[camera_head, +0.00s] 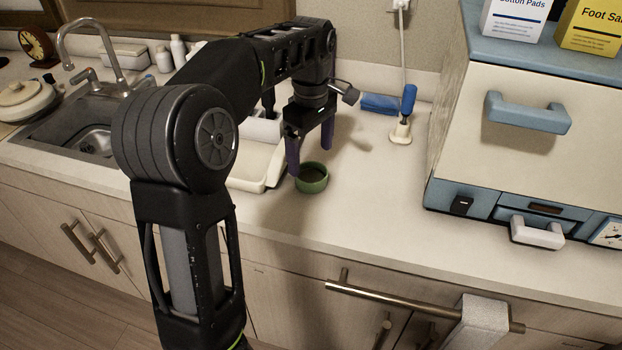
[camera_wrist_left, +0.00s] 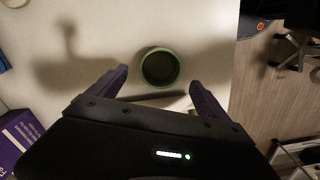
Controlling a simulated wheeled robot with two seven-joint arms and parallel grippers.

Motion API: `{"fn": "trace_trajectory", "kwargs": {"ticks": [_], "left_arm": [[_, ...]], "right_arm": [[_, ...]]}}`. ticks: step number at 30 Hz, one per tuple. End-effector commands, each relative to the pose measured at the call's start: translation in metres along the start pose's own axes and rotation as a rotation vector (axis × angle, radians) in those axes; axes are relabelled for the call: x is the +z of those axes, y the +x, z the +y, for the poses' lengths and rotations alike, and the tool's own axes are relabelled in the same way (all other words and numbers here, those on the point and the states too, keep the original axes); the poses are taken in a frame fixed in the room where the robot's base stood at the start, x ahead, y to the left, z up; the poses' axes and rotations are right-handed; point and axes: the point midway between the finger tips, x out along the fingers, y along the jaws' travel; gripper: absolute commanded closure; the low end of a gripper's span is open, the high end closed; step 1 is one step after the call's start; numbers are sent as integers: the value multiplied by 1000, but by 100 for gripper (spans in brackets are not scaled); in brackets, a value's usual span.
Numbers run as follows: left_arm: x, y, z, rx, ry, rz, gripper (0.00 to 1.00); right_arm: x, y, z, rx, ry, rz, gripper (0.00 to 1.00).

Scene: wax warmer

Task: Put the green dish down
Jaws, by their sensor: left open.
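The green dish (camera_head: 312,178) stands upright on the white counter (camera_head: 370,205), near its front edge. It is small and round with a dark inside. My left gripper (camera_head: 310,160) is open above and just behind the dish, fingers pointing down. In the left wrist view the dish (camera_wrist_left: 159,67) lies ahead of the two spread fingertips (camera_wrist_left: 158,80), with nothing held between them. My right gripper is not in view.
A white tray (camera_head: 262,165) lies just left of the dish. A blue and cream cabinet (camera_head: 500,120) stands at the right. A blue-handled brush (camera_head: 408,100) stands at the back. The counter between dish and cabinet is clear.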

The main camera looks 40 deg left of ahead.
Motion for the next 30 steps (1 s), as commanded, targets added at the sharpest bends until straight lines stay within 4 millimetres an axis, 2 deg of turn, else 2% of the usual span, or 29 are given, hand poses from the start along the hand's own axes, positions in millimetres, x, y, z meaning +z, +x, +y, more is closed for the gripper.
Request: {"fn": "trace_trajectory", "kwargs": {"ticks": [3, 13, 24, 30], "left_arm": [[0, 9, 0, 0, 0, 0, 11], [0, 12, 0, -1, 1, 0, 11], [2, 58, -1, 0, 1, 0, 11], [2, 61, -1, 2, 1, 0, 11]], "right_arm": [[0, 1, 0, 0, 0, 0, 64], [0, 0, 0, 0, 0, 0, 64], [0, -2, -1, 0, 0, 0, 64], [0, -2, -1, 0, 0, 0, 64]]}}
